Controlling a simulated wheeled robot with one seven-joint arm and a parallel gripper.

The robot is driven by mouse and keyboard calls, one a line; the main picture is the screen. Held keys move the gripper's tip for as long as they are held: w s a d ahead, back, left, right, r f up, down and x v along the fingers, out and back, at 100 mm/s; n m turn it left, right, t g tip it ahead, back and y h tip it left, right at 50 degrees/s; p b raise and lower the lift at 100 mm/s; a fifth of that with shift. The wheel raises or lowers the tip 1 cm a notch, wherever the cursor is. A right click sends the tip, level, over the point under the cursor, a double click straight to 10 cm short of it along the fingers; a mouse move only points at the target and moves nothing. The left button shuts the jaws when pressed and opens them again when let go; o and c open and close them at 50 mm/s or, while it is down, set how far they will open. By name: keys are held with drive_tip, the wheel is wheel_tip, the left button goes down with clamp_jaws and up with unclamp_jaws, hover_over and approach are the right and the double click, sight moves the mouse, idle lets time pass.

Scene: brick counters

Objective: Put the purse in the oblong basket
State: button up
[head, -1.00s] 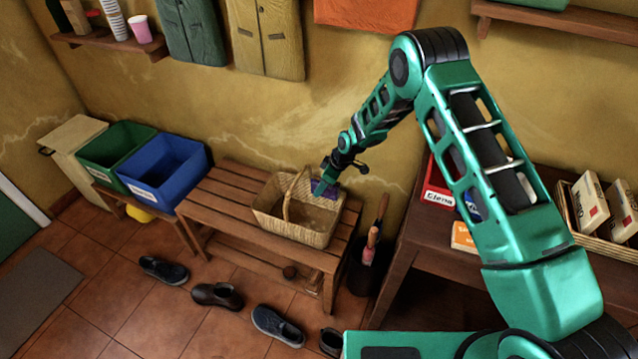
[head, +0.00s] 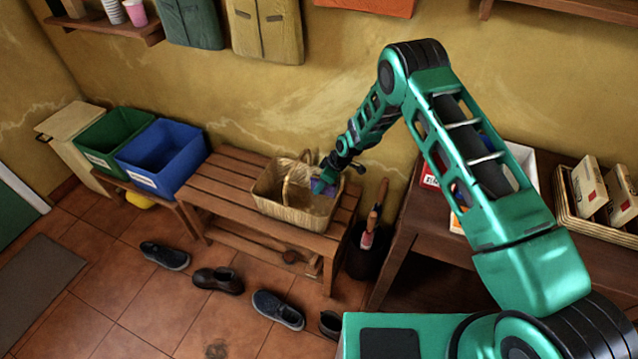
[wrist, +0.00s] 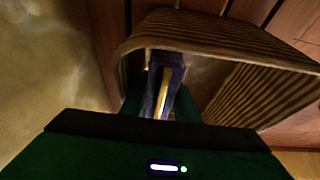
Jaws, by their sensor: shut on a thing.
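The oblong basket (head: 290,211) is woven, with an arched handle, and stands on the slatted wooden bench. It also shows in the wrist view (wrist: 262,92). My gripper (head: 324,183) reaches down at the basket's back right end. It is shut on the purse (head: 319,187), a small blue-purple thing with a yellow strip in the wrist view (wrist: 166,84). The purse is at the basket's mouth, inside the rim line. I cannot tell whether it touches the basket's bottom. My fingers hide part of the purse.
The basket's handle (head: 286,186) arches up just left of my gripper. A blue bin (head: 160,160) and green bin (head: 108,138) stand left. A dark holder with handled tools (head: 366,250) stands right of the bench (head: 222,184). Shoes lie on the floor in front.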

drive_tip(key=o, duration=1.2)
drive_tip(key=v, duration=1)
drive_tip(key=shift+d+r, duration=0.15)
drive_tip(key=shift+r, duration=0.15)
